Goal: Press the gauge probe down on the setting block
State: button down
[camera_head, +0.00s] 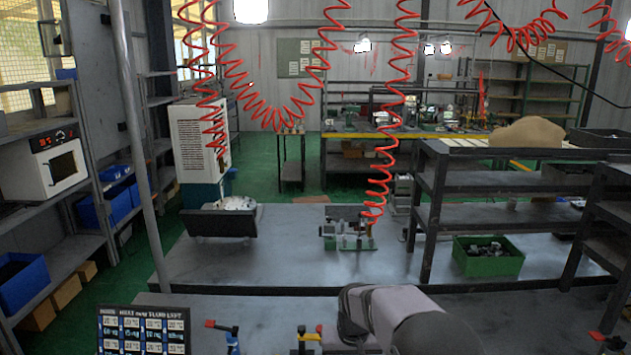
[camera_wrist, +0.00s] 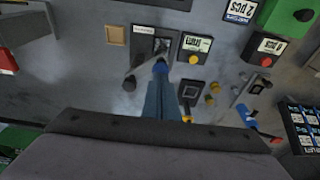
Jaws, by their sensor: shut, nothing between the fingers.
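My gripper (camera_wrist: 160,68) reaches up from the bottom middle of the wrist view, with its narrow blue-grey fingers together and nothing seen between them. The fingertips are over or beside a dark-framed square plate (camera_wrist: 142,42) with small grey metal parts on it. I cannot tell for sure which part is the gauge probe or which is the setting block, nor whether the fingertips touch anything. In the head view my arm shows at the bottom middle, and the fingers cannot be made out.
A tan square (camera_wrist: 116,35) lies left. In the head view, a label board (camera_head: 145,330) stands at front left.

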jog(key=shift+f+b, duration=0.55)
jog(key=shift+f, duration=0.4)
dwell(0.5)
jog(key=shift+r, duration=0.2)
dwell(1.2)
jog(key=shift+r+p, duration=0.8)
jog(key=shift+s, duration=0.1)
jog(key=shift+s+d+r, duration=0.2)
jog(key=shift+s, duration=0.15)
jog(key=s+d+g, duration=0.1)
jog(key=s+d, duration=0.2)
jog(key=s, duration=1)
jog(key=s+d+r+g, duration=0.1)
jog(key=s+d, duration=0.2)
jog(key=s, duration=1.1)
jog(key=shift+s+d+r, duration=0.25)
jog(key=shift+d, duration=0.05)
